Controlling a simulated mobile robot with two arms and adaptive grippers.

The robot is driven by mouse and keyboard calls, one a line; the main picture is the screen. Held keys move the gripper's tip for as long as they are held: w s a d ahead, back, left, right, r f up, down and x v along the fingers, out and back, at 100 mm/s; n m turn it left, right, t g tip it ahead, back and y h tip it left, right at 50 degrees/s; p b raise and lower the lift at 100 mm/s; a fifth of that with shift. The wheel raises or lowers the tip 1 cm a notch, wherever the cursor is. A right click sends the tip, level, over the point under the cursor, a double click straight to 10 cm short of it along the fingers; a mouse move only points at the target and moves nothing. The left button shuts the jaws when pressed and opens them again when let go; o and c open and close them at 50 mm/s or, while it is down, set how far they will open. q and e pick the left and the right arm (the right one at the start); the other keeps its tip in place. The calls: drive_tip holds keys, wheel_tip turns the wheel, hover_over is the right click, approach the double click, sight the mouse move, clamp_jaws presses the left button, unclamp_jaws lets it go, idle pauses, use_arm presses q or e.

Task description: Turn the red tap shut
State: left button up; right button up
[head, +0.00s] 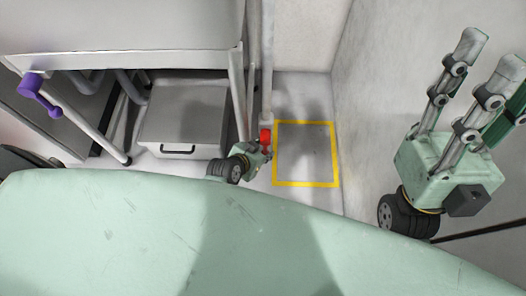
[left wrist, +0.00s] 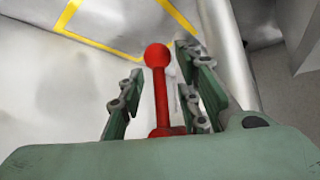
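The red tap (head: 265,137) is on a pale vertical pipe low by the wall, left of a yellow floor square. In the left wrist view its red lever (left wrist: 160,92) ends in a round red knob and points up in the picture. My left gripper (head: 262,148) is at the tap. In the left wrist view its green fingers stand apart on either side of the lever, with a visible gap on the left. Contact on the right side is unclear. My right gripper (head: 493,52) is raised at the right, fingers apart and empty, far from the tap.
A grey box with a black handle (head: 183,125) stands on the floor left of the pipe. A white sink or bench (head: 120,35) is above it, with a purple crank (head: 38,92) at its left. The yellow-framed floor square (head: 305,183) is bare.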

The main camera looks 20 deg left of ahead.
idle(0.3)
use_arm(q)
clamp_jaws()
drive_tip(key=shift+f, duration=0.1)
idle(0.5)
